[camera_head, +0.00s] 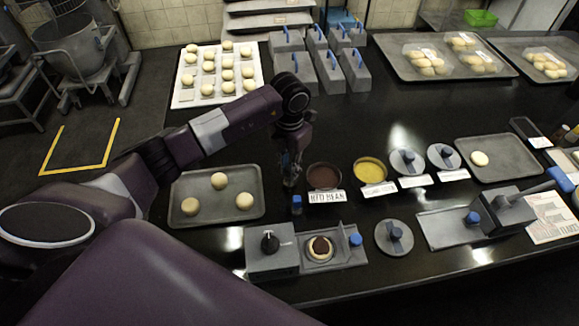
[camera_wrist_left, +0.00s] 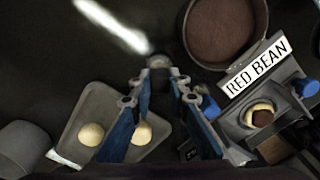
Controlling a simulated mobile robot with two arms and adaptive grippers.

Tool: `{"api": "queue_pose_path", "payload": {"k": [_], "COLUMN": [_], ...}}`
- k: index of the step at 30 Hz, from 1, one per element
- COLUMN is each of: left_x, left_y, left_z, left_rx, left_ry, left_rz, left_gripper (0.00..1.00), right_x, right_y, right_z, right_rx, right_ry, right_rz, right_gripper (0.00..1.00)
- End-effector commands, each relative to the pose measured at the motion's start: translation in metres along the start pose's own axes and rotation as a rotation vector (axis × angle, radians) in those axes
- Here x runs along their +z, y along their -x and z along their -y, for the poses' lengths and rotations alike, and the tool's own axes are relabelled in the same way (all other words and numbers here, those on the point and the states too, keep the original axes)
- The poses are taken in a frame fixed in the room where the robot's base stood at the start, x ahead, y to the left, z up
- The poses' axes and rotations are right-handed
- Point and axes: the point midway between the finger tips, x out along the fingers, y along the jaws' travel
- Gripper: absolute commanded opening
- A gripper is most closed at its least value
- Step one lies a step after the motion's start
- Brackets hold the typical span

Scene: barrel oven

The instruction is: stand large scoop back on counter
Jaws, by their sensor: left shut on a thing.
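My left gripper (camera_head: 291,176) is low over the counter, between the dough tray and the red bean bowl. In the left wrist view its two fingers (camera_wrist_left: 160,82) close on a small grey rounded piece (camera_wrist_left: 158,62), which looks like part of the large scoop. The rest of the scoop is hidden or too dark to make out. I cannot tell whether it touches the counter. A small blue-topped item (camera_head: 297,202) stands just in front of the gripper; its blue part also shows in the left wrist view (camera_wrist_left: 210,106). My right gripper is not in view.
The red bean bowl (camera_head: 324,177) is close to the gripper's right, with a yellow-filled bowl (camera_head: 370,171) beyond. A tray with dough balls (camera_head: 240,181) lies left. A grey press station (camera_head: 272,254) is in front. Dark counter behind the bowls is clear.

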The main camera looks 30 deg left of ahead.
Motion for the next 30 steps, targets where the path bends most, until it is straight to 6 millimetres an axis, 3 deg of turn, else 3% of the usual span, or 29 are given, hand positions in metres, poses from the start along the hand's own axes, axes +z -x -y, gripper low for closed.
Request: {"api": "queue_pose_path", "payload": {"k": [30], "left_x": [0.0001], "left_y": [-0.0065], "left_z": [-0.0001], "left_rx": [0.000], "left_ry": [0.000], "left_rz": [0.000], "left_gripper": [0.00], "right_x": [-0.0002], "right_y": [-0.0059], "right_z": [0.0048], "right_rx": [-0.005], "right_ry": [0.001], "right_rz": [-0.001], "right_gripper": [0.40]}}
